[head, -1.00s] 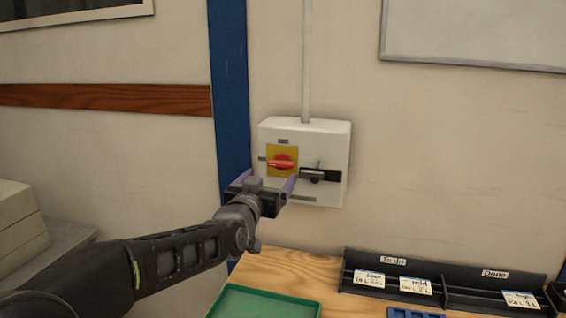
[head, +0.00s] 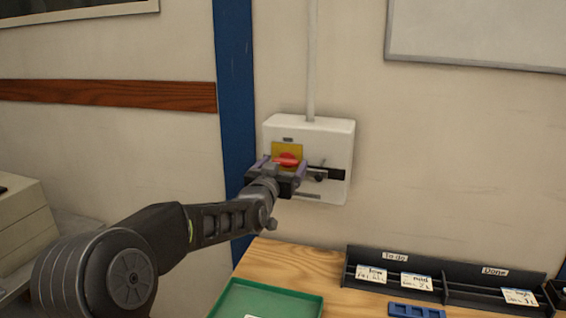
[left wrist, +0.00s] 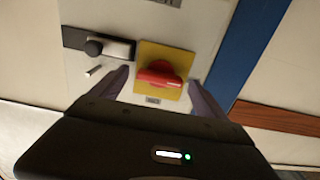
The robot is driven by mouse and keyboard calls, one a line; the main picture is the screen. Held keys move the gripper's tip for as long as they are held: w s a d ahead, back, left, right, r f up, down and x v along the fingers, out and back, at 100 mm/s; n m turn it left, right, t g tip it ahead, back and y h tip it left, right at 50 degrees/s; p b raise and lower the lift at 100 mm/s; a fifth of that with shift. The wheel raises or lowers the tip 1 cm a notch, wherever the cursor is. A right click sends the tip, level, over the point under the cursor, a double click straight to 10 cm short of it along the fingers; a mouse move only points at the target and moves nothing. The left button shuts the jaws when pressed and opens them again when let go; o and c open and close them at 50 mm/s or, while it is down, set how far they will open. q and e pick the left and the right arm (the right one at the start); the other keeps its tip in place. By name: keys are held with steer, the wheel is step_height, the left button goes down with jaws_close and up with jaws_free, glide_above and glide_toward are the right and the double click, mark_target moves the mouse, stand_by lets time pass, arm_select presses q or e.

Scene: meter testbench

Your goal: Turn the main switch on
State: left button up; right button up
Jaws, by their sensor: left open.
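The main switch is a red rotary knob (head: 288,160) on a yellow plate (head: 287,148), set in a white box (head: 335,140) on the wall. In the head view the knob's handle lies roughly horizontal. My left gripper (head: 279,167) is open in front of the knob, with a finger on each side. In the left wrist view the fingers (left wrist: 160,90) flank the knob with gaps; contact cannot be told. My right gripper is not in view.
A black latch (head: 328,173) with a small pin sits right of the knob on the box. A wooden bench (head: 290,262) below holds a green tray (head: 225,305), a blue part (head: 415,311) and a black card rack (head: 440,268). A blue post (head: 235,90) stands left of the box.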

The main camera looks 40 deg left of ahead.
arm_select(q)
steer(key=shift+c, duration=0.2)
steer(key=c, duration=1.3)
